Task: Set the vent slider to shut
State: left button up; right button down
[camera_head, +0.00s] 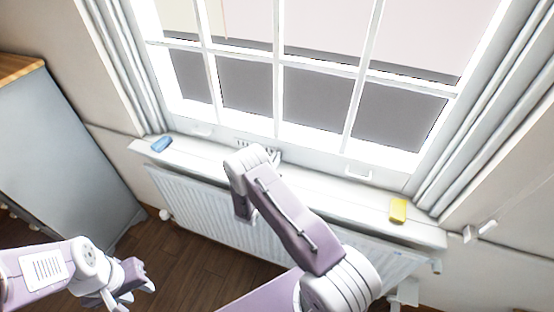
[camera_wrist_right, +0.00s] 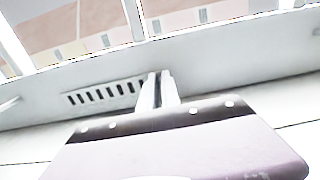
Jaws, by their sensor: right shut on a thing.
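The vent (camera_wrist_right: 105,92) is a row of dark slots in the white sill-level frame under the window. In the head view a few of its slots (camera_head: 243,142) show just behind my right arm. My right gripper (camera_wrist_right: 158,88) is at the right end of the slots, its two fingers close together and shut on the vent slider. The slider itself is hidden between the fingers. In the head view my right wrist covers most of the vent and the right gripper's fingers. My left gripper (camera_head: 138,284) is low at the left, away from the window, with its fingers apart and empty.
A blue object (camera_head: 161,144) lies on the left of the window sill (camera_head: 320,190), and a yellow one (camera_head: 398,210) on the right. A white radiator (camera_head: 190,205) is under the sill. A grey cabinet (camera_head: 60,140) stands at the left. Curtains hang at both sides.

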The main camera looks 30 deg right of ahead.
aim_at(272, 149)
jog(key=shift+w+a+f+b, duration=0.15)
jog(key=shift+w+a+b, duration=0.5)
jog(key=shift+w+a, duration=0.25)
jog(key=shift+w, duration=0.15)
jog(key=shift+r, duration=0.2)
jog(key=c, duration=1.9)
grip_release()
jog(key=shift+c, duration=0.2)
jog(key=o, duration=0.4)
jog(key=shift+w+a, duration=0.1)
